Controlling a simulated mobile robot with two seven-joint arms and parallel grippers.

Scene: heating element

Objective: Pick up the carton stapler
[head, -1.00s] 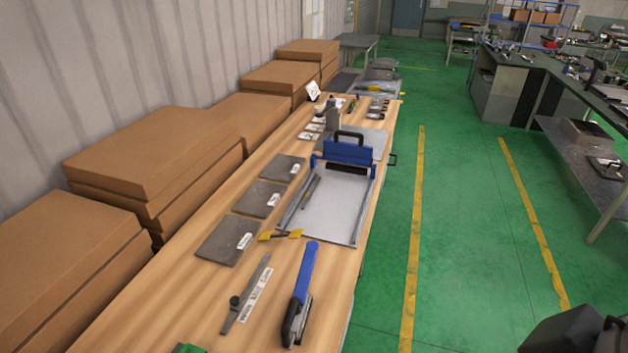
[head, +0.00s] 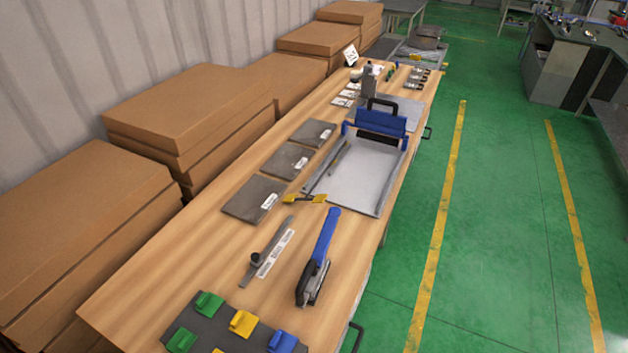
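The carton stapler (head: 320,258) lies on the wooden table (head: 160,273) in the head view, near the table's right edge. It has a long blue handle pointing away from me and a black and grey metal head at the near end. Nothing touches it. Neither of my grippers shows in the head view now.
A ruler-like metal tool (head: 266,254) lies left of the stapler. A dark board with coloured clips (head: 217,327) is at the near end. Beyond are a grey tray with a blue press (head: 372,177) and dark plates (head: 256,199). Cardboard boxes (head: 190,107) line the left wall; green floor (head: 500,230) is clear.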

